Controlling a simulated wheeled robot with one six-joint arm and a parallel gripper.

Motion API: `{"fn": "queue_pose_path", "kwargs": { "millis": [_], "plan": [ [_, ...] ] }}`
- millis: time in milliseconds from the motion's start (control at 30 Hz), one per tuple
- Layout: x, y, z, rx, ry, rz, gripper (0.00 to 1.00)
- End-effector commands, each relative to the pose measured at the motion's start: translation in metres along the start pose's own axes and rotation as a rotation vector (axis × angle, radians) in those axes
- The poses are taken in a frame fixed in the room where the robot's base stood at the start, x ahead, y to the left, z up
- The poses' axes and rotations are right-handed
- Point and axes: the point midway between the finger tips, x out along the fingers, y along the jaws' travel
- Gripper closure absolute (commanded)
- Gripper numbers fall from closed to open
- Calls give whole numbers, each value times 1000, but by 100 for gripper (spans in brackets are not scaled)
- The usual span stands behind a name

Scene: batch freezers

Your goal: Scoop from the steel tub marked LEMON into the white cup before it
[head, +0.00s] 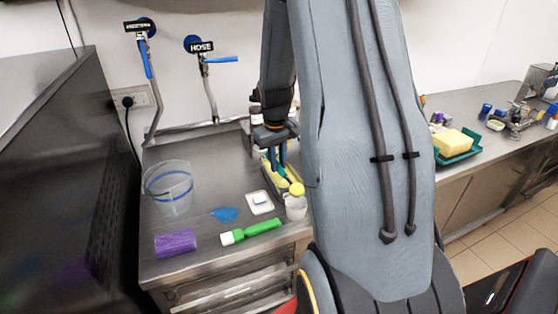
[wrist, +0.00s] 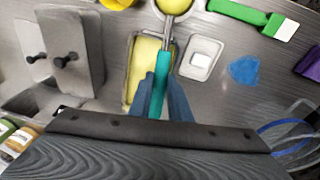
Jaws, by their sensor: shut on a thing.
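My gripper (head: 277,157) is shut on the teal handle of a scoop; the gripper also shows in the wrist view (wrist: 164,88) with the scoop (wrist: 162,68). The scoop's head carries a yellow ball (head: 297,188) and is over the white cup (head: 296,208). I cannot tell whether the ball touches the cup. In the wrist view the scoop head (wrist: 173,5) covers much of the cup and is cut by the top edge. The steel tub (wrist: 130,82) with yellow contents lies under the handle. Its LEMON mark is not readable.
Two lidded steel tubs (wrist: 66,58) stand left in the wrist view. A white dish (head: 260,203), blue cloth (head: 225,214), green-handled tool (head: 252,232), purple roll (head: 175,243) and clear bucket (head: 168,190) are on the counter. My arm hides the counter's right part.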

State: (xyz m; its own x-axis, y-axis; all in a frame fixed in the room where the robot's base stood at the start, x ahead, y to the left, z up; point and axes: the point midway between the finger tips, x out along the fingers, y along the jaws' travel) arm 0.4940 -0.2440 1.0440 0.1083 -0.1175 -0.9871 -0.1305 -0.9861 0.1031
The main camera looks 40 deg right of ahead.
Motion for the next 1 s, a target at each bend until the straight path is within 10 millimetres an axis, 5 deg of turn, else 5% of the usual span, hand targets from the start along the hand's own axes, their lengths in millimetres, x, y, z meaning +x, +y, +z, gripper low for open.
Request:
{"fn": "queue_pose_path", "kwargs": {
  "millis": [1000],
  "plan": [
    [5,-13,0,-37,0,308,100]
  ]
}}
